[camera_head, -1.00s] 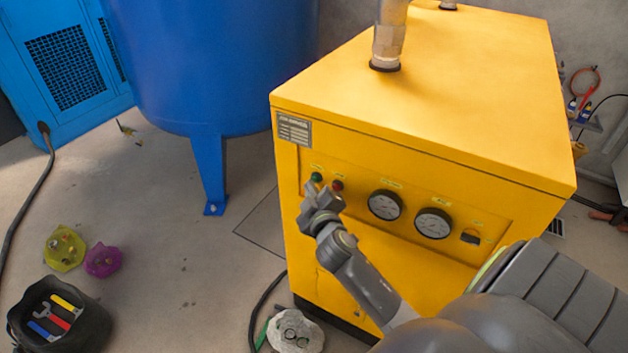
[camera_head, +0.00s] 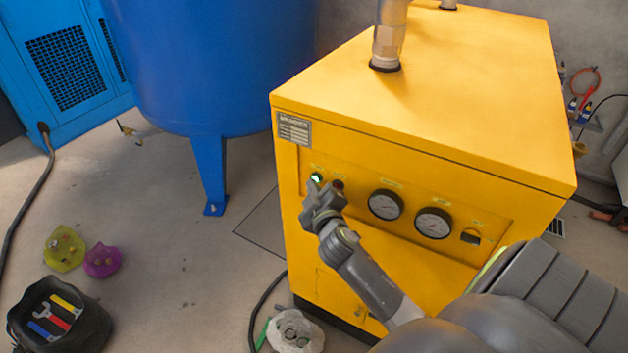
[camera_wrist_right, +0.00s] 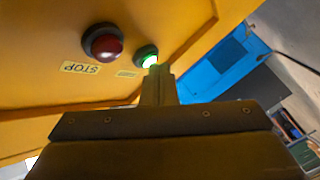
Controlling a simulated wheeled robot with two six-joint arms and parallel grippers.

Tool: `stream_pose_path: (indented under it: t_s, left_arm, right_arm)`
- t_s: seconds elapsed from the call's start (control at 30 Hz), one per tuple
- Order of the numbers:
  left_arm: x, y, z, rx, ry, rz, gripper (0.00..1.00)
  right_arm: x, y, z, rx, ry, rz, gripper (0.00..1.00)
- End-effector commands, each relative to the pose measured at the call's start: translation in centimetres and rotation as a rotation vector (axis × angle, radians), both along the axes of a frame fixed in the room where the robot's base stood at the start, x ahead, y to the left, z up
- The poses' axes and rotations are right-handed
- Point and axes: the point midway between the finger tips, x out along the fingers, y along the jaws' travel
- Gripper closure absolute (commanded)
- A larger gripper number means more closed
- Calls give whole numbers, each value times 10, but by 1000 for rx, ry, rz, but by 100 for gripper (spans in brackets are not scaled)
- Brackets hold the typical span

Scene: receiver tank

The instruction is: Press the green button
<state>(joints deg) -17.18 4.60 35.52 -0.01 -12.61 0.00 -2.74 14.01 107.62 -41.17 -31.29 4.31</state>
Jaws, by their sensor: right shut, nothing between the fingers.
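The green button (camera_head: 316,178) is on the front panel of the yellow machine (camera_head: 420,125), at the panel's left end. It glows bright green, and it also shows lit in the right wrist view (camera_wrist_right: 148,57). My right gripper (camera_head: 316,188) is shut and empty, its tip at the lower edge of the button. In the right wrist view the shut fingers (camera_wrist_right: 156,72) overlap the button's lower part; they appear to touch it. The red button (camera_wrist_right: 103,43), above a STOP label, sits beside it. My left gripper is not in view.
Two gauges (camera_head: 385,204) and a dark switch (camera_head: 470,237) are on the panel right of the buttons. A blue tank (camera_head: 210,65) stands behind left. A black tool bag (camera_head: 85,319) and small yellow and purple bags (camera_head: 102,261) lie on the floor.

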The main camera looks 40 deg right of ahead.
Motion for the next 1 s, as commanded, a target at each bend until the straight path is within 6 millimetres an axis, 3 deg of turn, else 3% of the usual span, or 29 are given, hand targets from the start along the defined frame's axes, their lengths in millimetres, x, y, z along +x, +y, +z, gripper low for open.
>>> stream_pose_path:
  t_s: [1.0]
  left_arm:
    - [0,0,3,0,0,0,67]
  right_arm:
    - [-10,25,-1,3,0,0,100]
